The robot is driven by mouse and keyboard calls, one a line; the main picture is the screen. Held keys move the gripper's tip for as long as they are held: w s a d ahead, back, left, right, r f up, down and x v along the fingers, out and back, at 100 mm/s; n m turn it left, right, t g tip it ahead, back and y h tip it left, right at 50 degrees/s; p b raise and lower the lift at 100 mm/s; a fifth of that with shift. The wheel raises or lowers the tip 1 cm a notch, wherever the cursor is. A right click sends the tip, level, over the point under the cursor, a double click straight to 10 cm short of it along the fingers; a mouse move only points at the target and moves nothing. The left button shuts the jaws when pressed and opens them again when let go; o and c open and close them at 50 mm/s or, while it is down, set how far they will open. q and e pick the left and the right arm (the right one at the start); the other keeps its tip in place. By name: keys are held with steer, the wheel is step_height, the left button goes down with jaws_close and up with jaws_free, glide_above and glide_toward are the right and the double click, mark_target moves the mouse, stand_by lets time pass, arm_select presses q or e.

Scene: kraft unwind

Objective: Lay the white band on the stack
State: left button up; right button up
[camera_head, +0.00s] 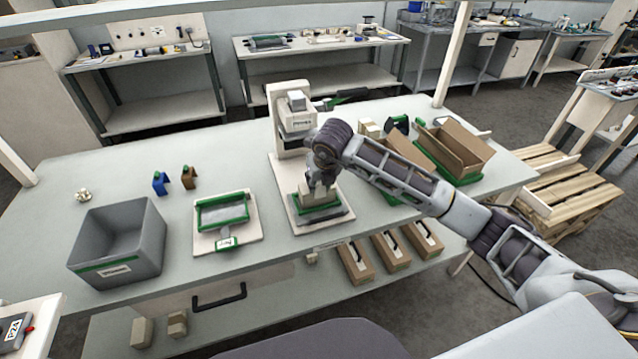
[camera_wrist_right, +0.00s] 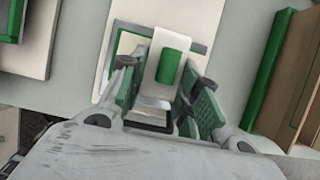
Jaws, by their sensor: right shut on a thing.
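My right gripper (camera_head: 320,190) points down over the green-edged fixture (camera_head: 318,212) at the front of the press stand. In the right wrist view its green-padded fingers (camera_wrist_right: 165,105) are shut on a white band (camera_wrist_right: 152,60) with a green patch on its face. The band is between the fingers, over the fixture's pale base. In the head view the gripper mostly hides the band. I cannot make out the stack under it, nor tell whether the band touches anything below. My left gripper is not in view.
A grey bin (camera_head: 120,245) stands at the table's left. A green-framed tray (camera_head: 222,211) lies between it and the press (camera_head: 293,115). Blue and brown small pieces stand behind. An open cardboard box (camera_head: 455,148) is at the right. Bare tabletop lies at the back left.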

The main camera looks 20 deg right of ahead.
mark_target(320, 188)
steer(key=f, duration=0.1)
steer(key=s+f, duration=0.1)
steer(key=f, duration=0.1)
steer(key=shift+b, duration=0.3)
steer(key=o, duration=0.4)
steer(key=shift+w+f, duration=0.15)
steer(key=o, duration=1.2)
steer(key=shift+w+f+g, duration=0.15)
steer(key=shift+w+g, duration=0.05)
steer(key=shift+g, duration=0.1)
steer(key=shift+o, duration=0.2)
steer(key=shift+r, duration=0.25)
steer(key=shift+s+r, duration=0.1)
steer(key=shift+r, duration=0.6)
steer(key=v, duration=1)
steer(key=shift+s, duration=0.25)
